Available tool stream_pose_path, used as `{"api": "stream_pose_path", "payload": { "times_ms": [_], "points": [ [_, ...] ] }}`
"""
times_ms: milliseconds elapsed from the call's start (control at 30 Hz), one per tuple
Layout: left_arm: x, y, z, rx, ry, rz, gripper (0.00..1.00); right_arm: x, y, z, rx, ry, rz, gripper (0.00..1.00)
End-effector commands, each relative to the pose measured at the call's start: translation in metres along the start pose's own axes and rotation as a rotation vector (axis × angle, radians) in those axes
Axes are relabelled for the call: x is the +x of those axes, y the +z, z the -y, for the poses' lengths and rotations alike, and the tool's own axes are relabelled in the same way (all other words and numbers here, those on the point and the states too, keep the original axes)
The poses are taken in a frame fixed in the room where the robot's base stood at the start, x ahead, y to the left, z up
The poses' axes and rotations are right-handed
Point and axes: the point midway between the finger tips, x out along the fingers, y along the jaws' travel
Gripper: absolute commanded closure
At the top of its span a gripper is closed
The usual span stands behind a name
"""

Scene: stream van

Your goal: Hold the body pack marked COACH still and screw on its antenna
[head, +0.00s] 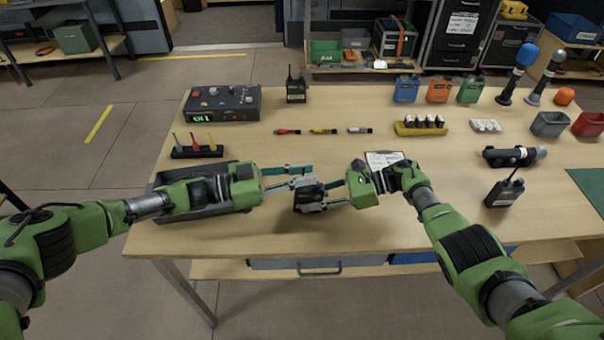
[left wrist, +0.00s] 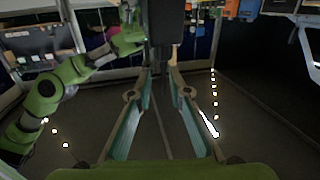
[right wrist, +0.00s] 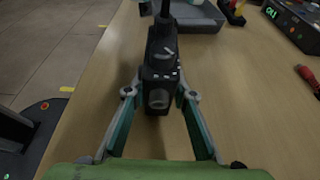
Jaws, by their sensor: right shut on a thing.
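A dark body pack (head: 308,193) is held above the front middle of the table. It also shows in the right wrist view (right wrist: 159,72), with a dark rod-like part rising from its top. My right gripper (head: 326,204) is shut on the pack, one finger on each side. My left gripper (head: 312,177) is beside the pack, its fingers apart. In the left wrist view a dark block (left wrist: 164,22) stands just beyond those fingertips. I cannot read the COACH mark, nor tell whether the left fingers touch the antenna.
A grey case (head: 205,208) lies under my left arm. Radios with antennas stand at the back (head: 296,92) and right (head: 505,190). Coloured pens, a battery tray (head: 421,129), a paper (head: 384,158) and a control box (head: 225,104) lie around. The front table edge is close.

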Motion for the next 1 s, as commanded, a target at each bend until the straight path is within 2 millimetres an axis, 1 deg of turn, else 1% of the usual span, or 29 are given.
{"api": "stream_pose_path", "payload": {
  "times_ms": [33, 233, 500, 633, 767, 1000],
  "points": [
    [-0.0006, 0.0007, 0.0006, 0.000, -0.002, 0.001, 0.82, -0.0003, -0.0040, -0.0012, 0.004, 0.000, -0.006, 1.00],
    [-0.0008, 0.0023, -0.0006, -0.002, -0.046, -0.005, 0.82, -0.0010, -0.0042, -0.0011, 0.004, 0.000, -0.006, 1.00],
    [-0.0005, 0.0031, -0.0017, 0.006, -0.259, -0.015, 0.82, -0.0016, -0.0041, -0.0008, 0.004, -0.001, -0.006, 1.00],
    [0.0003, 0.0022, -0.0003, 0.014, -0.326, -0.020, 0.82, -0.0018, -0.0039, -0.0008, 0.004, -0.001, -0.006, 1.00],
    [-0.0008, 0.0017, 0.0013, 0.020, -0.355, -0.017, 0.82, -0.0019, -0.0037, -0.0008, 0.004, -0.001, -0.006, 1.00],
    [-0.0008, 0.0016, 0.0018, 0.022, -0.357, -0.016, 0.82, -0.0020, -0.0036, -0.0007, 0.003, -0.001, -0.005, 1.00]
  ]
}}
